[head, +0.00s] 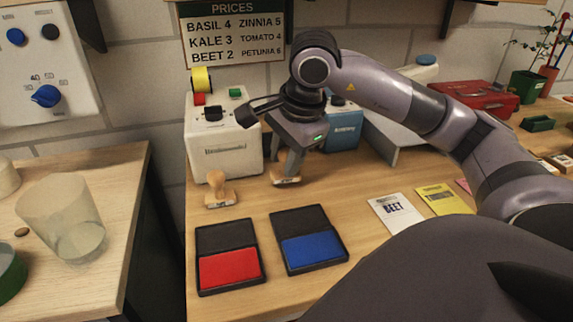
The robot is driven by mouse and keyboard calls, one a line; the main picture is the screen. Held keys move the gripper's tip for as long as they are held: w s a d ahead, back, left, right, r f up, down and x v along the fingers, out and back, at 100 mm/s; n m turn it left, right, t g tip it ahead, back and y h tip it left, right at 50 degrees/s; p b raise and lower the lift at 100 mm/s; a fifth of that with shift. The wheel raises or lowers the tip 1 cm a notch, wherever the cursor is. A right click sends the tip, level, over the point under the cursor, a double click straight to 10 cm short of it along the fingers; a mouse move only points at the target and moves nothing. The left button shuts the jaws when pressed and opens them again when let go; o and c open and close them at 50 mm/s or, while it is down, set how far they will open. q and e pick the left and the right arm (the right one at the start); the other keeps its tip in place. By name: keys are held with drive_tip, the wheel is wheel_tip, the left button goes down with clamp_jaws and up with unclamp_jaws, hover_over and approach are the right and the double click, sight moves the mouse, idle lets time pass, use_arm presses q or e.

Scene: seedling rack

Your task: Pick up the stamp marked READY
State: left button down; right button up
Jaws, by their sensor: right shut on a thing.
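My right gripper (291,163) points down at the bench behind the ink pads and is shut on a wooden stamp (285,180). The stamp's base shows below the fingers, at or just above the bench top; the fingers hide its handle. A second wooden stamp (220,191) stands upright on the bench to the left, apart from the gripper. Both have a pale label on the front, too small to read, so I cannot tell which one says READY. My left gripper is not in view.
An open red ink pad (229,269) and an open blue ink pad (313,250) lie in front of the stamps. A white machine (222,148) and a blue box (343,135) stand behind. Seed packets, including BEET (396,215), lie right. A clear cup (62,218) stands on the left table.

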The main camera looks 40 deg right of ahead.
sight(286, 148)
wheel_tip(286, 148, up, 10)
drive_tip(key=shift+r+p, duration=0.1)
drive_tip(key=shift+p, duration=0.85)
wheel_tip(286, 148, up, 7)
drive_tip(key=p, duration=0.4)
drive_tip(key=shift+r, duration=0.15)
drive_tip(key=shift+o, duration=0.6)
drive_tip(key=shift+a, duration=0.1)
